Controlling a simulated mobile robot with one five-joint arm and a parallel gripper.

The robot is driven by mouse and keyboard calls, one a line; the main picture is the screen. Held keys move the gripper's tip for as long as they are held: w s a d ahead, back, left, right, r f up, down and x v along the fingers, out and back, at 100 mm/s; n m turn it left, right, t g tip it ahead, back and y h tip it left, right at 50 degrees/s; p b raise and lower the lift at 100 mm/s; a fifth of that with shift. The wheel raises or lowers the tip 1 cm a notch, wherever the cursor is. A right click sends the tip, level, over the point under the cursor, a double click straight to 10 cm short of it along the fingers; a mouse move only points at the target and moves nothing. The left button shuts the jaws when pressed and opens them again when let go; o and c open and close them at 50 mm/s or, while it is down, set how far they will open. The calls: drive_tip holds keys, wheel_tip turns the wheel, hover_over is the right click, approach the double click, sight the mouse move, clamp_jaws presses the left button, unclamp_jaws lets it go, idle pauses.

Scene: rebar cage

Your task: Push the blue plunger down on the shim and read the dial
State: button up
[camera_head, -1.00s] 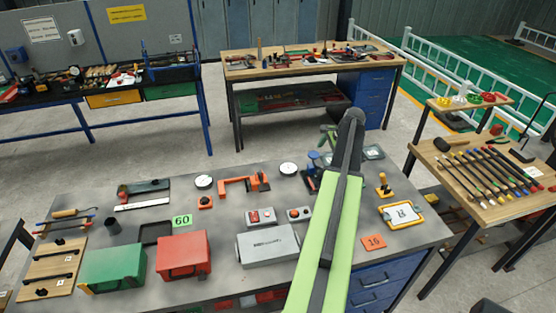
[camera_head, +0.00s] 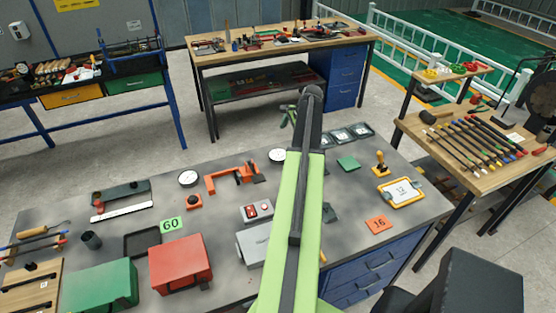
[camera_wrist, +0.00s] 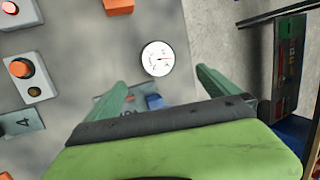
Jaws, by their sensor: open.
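A small blue part (camera_wrist: 153,101), which looks like the plunger, shows in the wrist view just beyond the gripper's palm, partly covered by it. The dial reading is too small to make out. My gripper (camera_wrist: 160,79) is open, its green fingers spread either side of the blue part, with no contact visible. In the head view my arm hides the plunger. I cannot make out the shim.
The grey bench holds an orange clamp-like tool (camera_head: 234,177), a red box (camera_head: 181,264), a green box (camera_head: 100,287) and a grey box with buttons (camera_head: 257,211). A green square (camera_head: 348,163) and yellow-framed tray (camera_head: 401,192) lie right of my arm.

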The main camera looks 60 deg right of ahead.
drive_tip(key=b+x, duration=0.3)
drive_tip(key=x, duration=0.1)
drive_tip(key=shift+f, duration=0.4)
drive_tip(key=shift+r, duration=0.15)
drive_tip(key=shift+p, duration=0.3)
drive_tip(key=p+v, duration=0.9)
drive_tip(key=v, duration=0.1)
